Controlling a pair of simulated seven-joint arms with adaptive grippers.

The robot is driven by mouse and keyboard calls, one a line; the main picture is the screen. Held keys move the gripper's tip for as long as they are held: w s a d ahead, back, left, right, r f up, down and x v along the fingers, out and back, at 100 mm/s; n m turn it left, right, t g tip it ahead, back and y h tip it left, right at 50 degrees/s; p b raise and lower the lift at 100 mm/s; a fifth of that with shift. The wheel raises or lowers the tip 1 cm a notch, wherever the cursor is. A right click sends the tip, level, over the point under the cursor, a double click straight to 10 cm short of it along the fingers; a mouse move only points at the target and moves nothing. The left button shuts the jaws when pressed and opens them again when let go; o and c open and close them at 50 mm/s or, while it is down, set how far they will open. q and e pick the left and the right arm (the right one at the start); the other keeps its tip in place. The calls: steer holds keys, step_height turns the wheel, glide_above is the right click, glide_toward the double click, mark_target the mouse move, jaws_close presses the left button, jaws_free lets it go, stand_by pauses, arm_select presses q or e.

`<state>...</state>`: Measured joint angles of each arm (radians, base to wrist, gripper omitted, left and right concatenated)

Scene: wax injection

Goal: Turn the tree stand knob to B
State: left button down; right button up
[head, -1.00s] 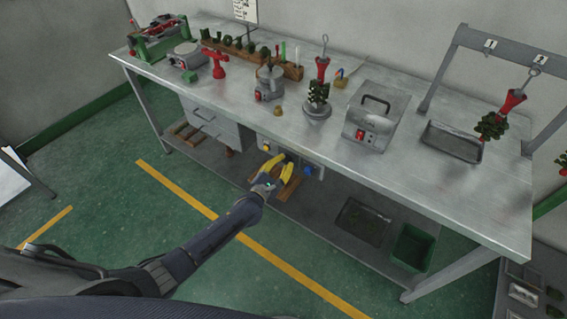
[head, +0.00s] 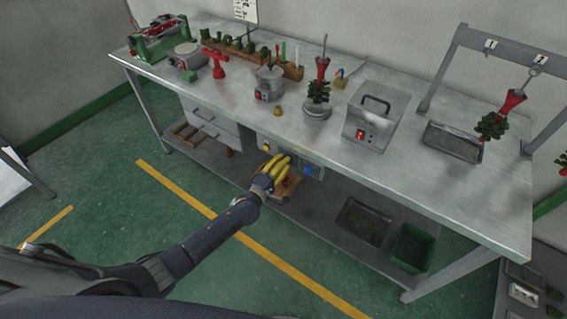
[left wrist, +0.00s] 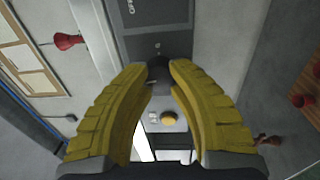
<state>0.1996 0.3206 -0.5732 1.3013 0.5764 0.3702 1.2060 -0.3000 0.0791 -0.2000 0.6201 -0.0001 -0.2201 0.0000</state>
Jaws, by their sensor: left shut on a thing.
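My left gripper (head: 278,161) is at the front of the bench, just below the tabletop edge, with its yellow fingers close together. In the left wrist view the gripper (left wrist: 158,72) is shut on a dark knob (left wrist: 158,69), gripped at the fingertips against a grey panel (left wrist: 155,20). Lettering on the panel is too small to read surely, and the knob's setting cannot be told. In the head view the fingers hide this knob. A stand with a green wax tree and red top (head: 319,90) is on the bench. My right gripper is not in view.
A yellow button (head: 266,147) and a blue knob (head: 308,170) flank the gripper on the bench front. Above are a small brass part (head: 278,111) and a grey box with a red switch (head: 375,117). A lower shelf (head: 325,225) runs below; green floor lies in front.

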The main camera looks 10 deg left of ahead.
arm_select(q)
steer(key=shift+w+a+r+m+g+h, duration=0.1)
steer(key=shift+m+g+h, duration=0.05)
steer(key=shift+m, duration=3.3)
steer(key=shift+r+m+g+h, duration=0.1)
steer(key=shift+m+g+h, duration=0.1)
steer(key=shift+m, duration=3.3)
steer(key=shift+w+a+r+m+g+h, duration=0.1)
steer(key=shift+m+g+h, duration=0.05)
steer(key=shift+m, duration=3.3)
steer(key=shift+r, duration=0.1)
steer(key=c, duration=1.4)
jaws_free()
steer(key=o, duration=0.4)
steer(key=shift+s+d+f, duration=0.15)
steer(key=shift+f, duration=0.05)
steer(key=v, duration=1.2)
